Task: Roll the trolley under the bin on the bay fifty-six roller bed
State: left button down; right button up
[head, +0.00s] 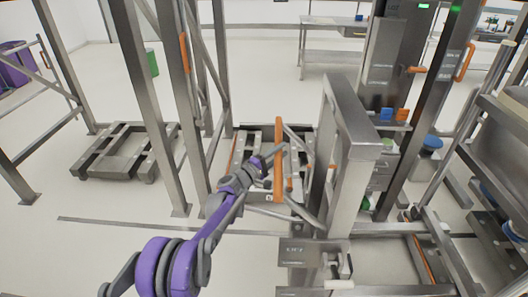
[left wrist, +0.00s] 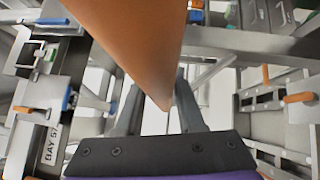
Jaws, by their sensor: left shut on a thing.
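My left gripper (head: 279,158) reaches forward from the lower left and is shut on an upright orange handle (head: 279,135). In the left wrist view the orange handle (left wrist: 135,40) fills the upper middle, between the dark fingers of the gripper (left wrist: 155,110). A low steel frame with orange edges (head: 238,150), seemingly the trolley, stands on the floor behind the handle; the arm and posts hide part of it. I cannot tell for certain which bin is the task's one. My right gripper is not in view.
Steel posts (head: 134,75) stand left of my arm and a thick steel frame (head: 350,115) stands close on its right. Another low steel frame (head: 105,163) lies at the left. A plate (left wrist: 50,145) reads BAY 57. Open floor (head: 95,235) lies at the lower left.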

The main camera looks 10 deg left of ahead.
pick_arm(q)
jog(key=w+d+p, duration=0.1)
jog(key=d, duration=1.5)
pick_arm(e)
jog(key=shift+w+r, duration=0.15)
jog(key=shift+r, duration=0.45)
pick_arm(q)
jog(key=shift+a+y, duration=0.15)
jog(key=shift+y, duration=0.15)
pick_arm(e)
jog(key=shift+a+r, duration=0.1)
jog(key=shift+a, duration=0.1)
pick_arm(q)
jog(key=c, duration=0.8)
grip_release()
jog(key=shift+c, duration=0.2)
jog(key=o, duration=0.3)
jog(key=shift+w+f, duration=0.1)
jog(key=shift+w, duration=0.05)
jog(key=shift+d, duration=0.2)
